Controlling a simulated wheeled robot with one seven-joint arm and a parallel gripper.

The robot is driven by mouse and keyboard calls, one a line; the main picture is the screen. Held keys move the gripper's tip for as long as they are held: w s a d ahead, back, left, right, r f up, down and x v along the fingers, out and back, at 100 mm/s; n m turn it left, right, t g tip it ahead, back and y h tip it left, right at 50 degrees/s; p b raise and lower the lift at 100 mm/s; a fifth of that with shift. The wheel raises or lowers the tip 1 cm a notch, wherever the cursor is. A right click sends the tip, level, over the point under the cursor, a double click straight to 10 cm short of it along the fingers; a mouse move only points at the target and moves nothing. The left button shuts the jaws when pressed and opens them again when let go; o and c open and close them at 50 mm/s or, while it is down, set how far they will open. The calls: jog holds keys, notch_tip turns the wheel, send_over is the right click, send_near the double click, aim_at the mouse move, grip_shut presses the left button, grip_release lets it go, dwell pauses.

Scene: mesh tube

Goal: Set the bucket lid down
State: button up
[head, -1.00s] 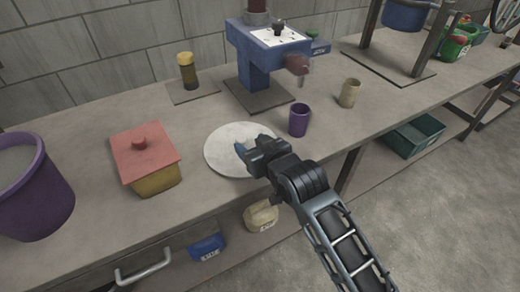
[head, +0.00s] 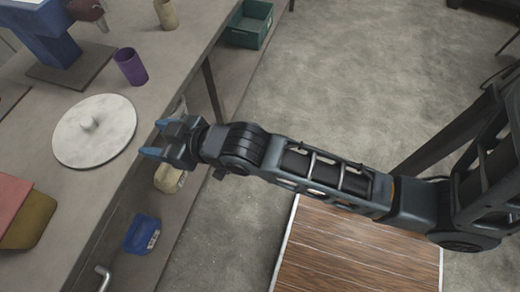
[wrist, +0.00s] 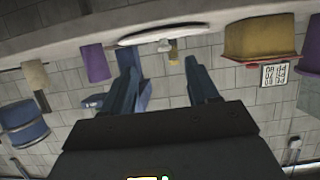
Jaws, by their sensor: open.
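The bucket lid (head: 95,131) is a round, pale grey disc with a small knob on top. It lies flat on the workbench (head: 185,62) near its front edge. In the wrist view the lid (wrist: 165,36) shows edge-on beyond the fingers. My gripper (head: 154,138) is open and empty, just right of the lid and apart from it, near the bench's front edge. Its two blue fingers also show spread in the wrist view (wrist: 160,82).
A purple cup (head: 131,67) stands behind the lid and a tan cup (head: 166,14) farther back. A red-lidded yellow box (head: 28,222) is at the left. A blue bin (head: 142,234) and a green crate (head: 249,24) sit below the bench top. Open floor lies right.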

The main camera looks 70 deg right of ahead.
jog(key=s+r, duration=0.4)
jog(key=s, duration=1)
jog(key=s+r+t, duration=0.1)
jog(key=s+r, duration=0.4)
jog(key=s, duration=1)
jog(key=shift+a, duration=0.2)
jog(key=shift+w+f, duration=0.1)
